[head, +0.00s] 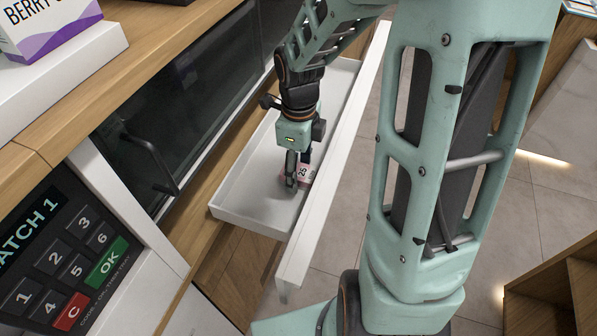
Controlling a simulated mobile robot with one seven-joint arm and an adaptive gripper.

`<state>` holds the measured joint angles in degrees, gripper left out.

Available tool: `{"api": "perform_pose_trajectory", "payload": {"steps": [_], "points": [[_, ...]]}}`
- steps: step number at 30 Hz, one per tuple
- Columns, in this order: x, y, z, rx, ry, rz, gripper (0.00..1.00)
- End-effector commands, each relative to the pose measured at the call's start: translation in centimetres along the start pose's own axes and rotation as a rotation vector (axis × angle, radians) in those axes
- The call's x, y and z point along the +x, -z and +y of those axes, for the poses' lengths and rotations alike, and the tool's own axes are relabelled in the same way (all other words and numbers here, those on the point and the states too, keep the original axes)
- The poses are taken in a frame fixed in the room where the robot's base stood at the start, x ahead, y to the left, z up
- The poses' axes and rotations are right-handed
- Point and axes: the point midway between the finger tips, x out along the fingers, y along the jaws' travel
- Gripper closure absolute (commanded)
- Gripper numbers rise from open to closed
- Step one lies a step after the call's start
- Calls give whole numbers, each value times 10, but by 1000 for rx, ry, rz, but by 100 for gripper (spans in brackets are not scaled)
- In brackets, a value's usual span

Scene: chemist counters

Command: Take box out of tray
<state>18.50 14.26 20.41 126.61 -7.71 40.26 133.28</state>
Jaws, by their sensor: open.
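A white tray (245,203), shaped like a shallow open drawer, juts out from the counter in the middle of the head view. A small pinkish box (304,174) with dark print lies in it, partly hidden by my gripper. My gripper (292,183) reaches down into the tray with its fingers at the box's left side. The fingers are open. Whether they touch the box or stand around it cannot be told from this angle.
A dark glass panel with a black handle (153,165) stands left of the tray. A keypad (66,262) is at lower left. A white and purple carton (45,25) sits on a white stand at upper left. A wooden shelf unit (545,300) is at lower right.

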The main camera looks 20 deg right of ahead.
Motion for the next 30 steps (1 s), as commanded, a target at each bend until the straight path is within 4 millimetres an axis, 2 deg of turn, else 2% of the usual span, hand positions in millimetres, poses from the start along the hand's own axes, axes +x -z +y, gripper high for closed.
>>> {"api": "perform_pose_trajectory", "payload": {"steps": [3,10,22,30], "points": [[8,0,1,-1,-1,0,42],[8,0,0,-1,0,0,43],[8,0,0,-1,0,-1,87],[5,-1,0,0,2,-1,88]]}}
